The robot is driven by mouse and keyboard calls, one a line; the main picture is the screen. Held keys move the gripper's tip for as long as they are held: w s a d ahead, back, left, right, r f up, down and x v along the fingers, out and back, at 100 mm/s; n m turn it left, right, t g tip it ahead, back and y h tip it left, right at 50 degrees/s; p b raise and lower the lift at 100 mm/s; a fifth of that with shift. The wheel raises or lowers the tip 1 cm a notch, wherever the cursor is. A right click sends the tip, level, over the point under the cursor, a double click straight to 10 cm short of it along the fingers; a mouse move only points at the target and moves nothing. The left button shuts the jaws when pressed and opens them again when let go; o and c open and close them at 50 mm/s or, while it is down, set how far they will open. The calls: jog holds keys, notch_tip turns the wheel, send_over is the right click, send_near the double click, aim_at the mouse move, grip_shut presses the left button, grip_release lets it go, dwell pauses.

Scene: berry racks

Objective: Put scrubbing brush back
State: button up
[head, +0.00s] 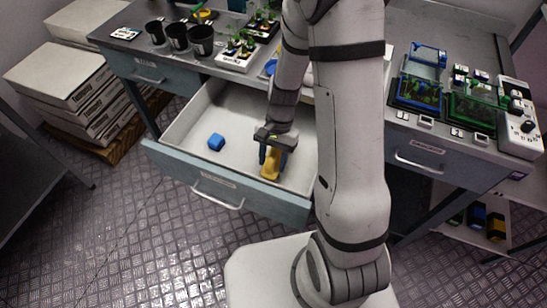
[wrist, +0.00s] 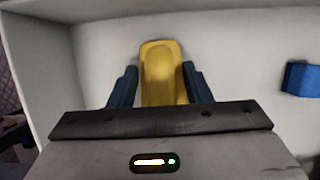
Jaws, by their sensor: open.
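A yellow, rounded, elongated object, seemingly the scrubbing brush (head: 271,170), is in the open drawer (head: 185,124). In the wrist view the yellow brush (wrist: 161,65) shows between the two dark blue fingers of my gripper (wrist: 160,86), with its rounded end reaching past the fingertips. My gripper (head: 269,160) is open, low inside the drawer, with one finger on each side of the brush. Gaps show between fingers and brush. The near part of the brush is hidden behind the gripper body, and I cannot see bristles.
A small blue block (head: 216,142) lies in the drawer to the left; in the wrist view the blue block (wrist: 302,79) is at the right. The drawer's front panel (head: 225,186) and side walls surround the gripper. Black pots (head: 178,37) and seedlings stand on the bench above.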

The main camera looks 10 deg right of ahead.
jog(key=v, duration=1.2)
jog(key=shift+r+p, duration=0.15)
jog(key=shift+p, duration=0.25)
jog(key=s+d+r+n+t+h, duration=0.2)
jog(key=s+r+n+t, duration=0.4)
jog(key=s+r, duration=0.5)
jog(key=shift+s+d+r+n, duration=0.25)
jog(key=shift+s+d+n, duration=0.2)
jog(key=shift+s+n, duration=0.05)
jog(key=shift+r, duration=0.1)
jog(key=shift+r+p, duration=0.35)
jog(key=shift+p, duration=0.05)
jog(key=shift+c, duration=0.5)
